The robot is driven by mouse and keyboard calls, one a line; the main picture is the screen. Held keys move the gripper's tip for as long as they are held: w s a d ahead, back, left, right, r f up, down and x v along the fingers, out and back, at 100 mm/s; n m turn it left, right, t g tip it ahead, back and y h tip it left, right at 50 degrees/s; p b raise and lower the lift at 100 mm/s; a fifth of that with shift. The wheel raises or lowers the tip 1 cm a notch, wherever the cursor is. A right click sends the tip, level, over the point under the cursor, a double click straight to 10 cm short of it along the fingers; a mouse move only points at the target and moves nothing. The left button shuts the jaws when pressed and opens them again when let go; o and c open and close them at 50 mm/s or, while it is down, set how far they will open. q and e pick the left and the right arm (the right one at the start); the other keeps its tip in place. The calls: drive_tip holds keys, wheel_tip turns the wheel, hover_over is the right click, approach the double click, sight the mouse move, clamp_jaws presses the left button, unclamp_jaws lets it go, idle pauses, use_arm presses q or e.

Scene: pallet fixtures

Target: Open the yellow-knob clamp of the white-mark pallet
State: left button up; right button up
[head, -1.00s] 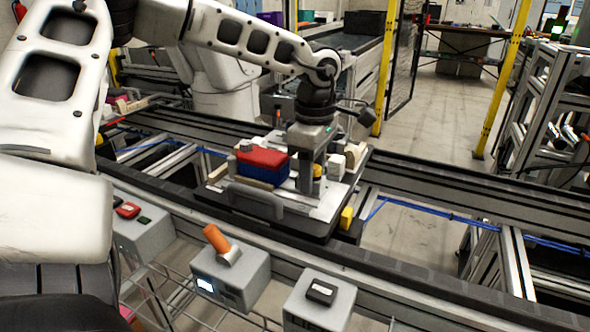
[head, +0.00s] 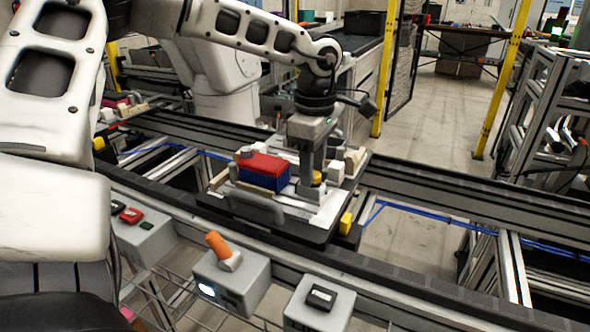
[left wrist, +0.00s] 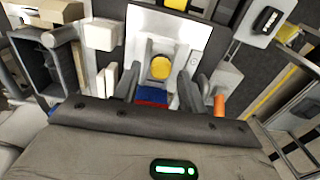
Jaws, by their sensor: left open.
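The yellow knob (head: 317,177) of a clamp sits on the right part of the pallet (head: 322,212), partly hidden behind my left gripper. My left gripper (head: 311,180) points down over the clamp. In the left wrist view its two dark fingers stand apart on either side of the clamp (left wrist: 160,82), with nothing visibly gripped. I cannot tell whether they touch the knob. I cannot make out a white mark for certain. My right gripper is not in view.
A red and blue block (head: 264,171) lies on the pallet just left of my gripper. Pale blocks (head: 354,158) stand behind it on the right. The pallet rests on a dark conveyor rail (head: 430,178). Grey control boxes (head: 232,280), one with an orange handle, stand in front.

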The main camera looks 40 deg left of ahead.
use_arm(q)
drive_tip(key=shift+r+p, duration=1.35)
drive_tip(key=shift+r, duration=1.15)
